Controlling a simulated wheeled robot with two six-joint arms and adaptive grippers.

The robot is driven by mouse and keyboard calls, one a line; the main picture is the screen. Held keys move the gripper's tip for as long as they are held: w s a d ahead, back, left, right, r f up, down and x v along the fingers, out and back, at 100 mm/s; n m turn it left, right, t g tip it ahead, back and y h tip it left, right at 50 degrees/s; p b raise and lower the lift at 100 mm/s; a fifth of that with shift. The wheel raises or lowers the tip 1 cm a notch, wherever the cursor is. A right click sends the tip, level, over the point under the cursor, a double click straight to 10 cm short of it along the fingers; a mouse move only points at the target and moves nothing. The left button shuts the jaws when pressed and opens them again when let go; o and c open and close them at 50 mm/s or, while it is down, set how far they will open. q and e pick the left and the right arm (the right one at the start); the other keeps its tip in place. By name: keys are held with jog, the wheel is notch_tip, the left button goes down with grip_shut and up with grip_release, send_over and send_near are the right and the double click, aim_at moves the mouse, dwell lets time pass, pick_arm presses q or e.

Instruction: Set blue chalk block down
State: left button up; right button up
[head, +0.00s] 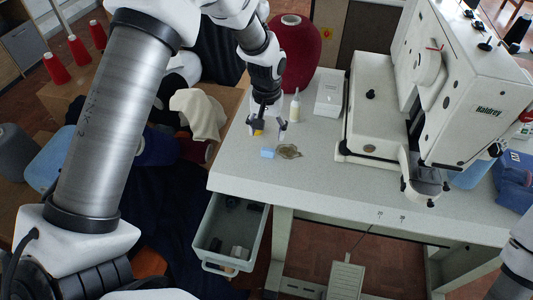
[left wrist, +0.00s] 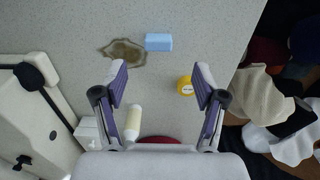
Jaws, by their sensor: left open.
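The blue chalk block (head: 267,153) lies on the pale table top near its front left corner. It also shows in the left wrist view (left wrist: 158,42), ahead of the fingertips and apart from them. My left gripper (head: 268,131) is open, over the table just behind the block. In the left wrist view its two fingers (left wrist: 160,75) are spread with nothing between them. My right gripper is out of view.
A brown patch (head: 288,152) lies beside the block. A yellow round thing (left wrist: 185,85) is near one finger. A white bottle (head: 294,106), white box (head: 329,93), red cone (head: 295,55) and sewing machine (head: 455,75) stand behind. An open drawer (head: 257,235) juts out below.

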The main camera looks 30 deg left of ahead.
aim_at(268, 150)
pick_arm(q)
notch_tip(268, 150, down, 7)
jog(key=shift+w+d+f+p, duration=0.1)
jog(key=shift+w+f+p, duration=0.05)
jog(key=shift+p, duration=0.55)
jog(key=c, duration=1.1)
